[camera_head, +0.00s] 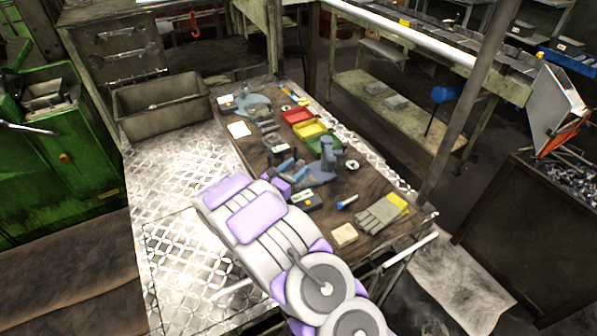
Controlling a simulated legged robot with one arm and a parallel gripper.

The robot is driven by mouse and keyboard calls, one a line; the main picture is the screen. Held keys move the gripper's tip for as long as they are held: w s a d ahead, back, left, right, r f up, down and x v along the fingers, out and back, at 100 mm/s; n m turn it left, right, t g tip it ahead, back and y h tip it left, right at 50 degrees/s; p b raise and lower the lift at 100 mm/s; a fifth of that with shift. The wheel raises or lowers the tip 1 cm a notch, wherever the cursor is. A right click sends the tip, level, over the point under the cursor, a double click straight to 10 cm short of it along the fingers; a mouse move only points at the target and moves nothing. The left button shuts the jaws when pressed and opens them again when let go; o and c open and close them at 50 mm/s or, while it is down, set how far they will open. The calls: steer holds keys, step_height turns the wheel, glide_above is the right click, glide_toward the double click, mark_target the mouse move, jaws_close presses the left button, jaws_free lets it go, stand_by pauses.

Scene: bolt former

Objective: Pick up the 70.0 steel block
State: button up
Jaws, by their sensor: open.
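My arm crosses the lower middle of the head view, over the near left side of the wooden workbench top (364,181). My gripper (284,167) shows small beyond the arm, low over the middle of the bench, with its jaws open. Part of it is hidden behind my arm. Several small grey metal pieces (268,129) lie on the bench beyond the gripper, to the left of the coloured bins. I cannot tell which of them is the 70.0 steel block, as no marking is readable. I see nothing held between the jaws.
Red (297,116), yellow (310,129) and green (324,143) bins stand along the bench. Gloves (381,215), a beige block (344,235) and a blue-handled tool (347,202) lie nearer. A metal crate (163,105) stands behind left.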

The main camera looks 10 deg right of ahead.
mark_target(303, 161)
steer(key=x, duration=0.3)
steer(key=shift+w+d+f+b, duration=0.15)
steer(key=shift+w+f+b, duration=0.1)
steer(key=shift+w+b, duration=0.15)
steer(key=shift+w+d+r, duration=0.15)
steer(key=shift+w+d, duration=0.15)
steer(key=shift+d, duration=0.05)
steer(key=shift+c, duration=0.3)
jaws_close()
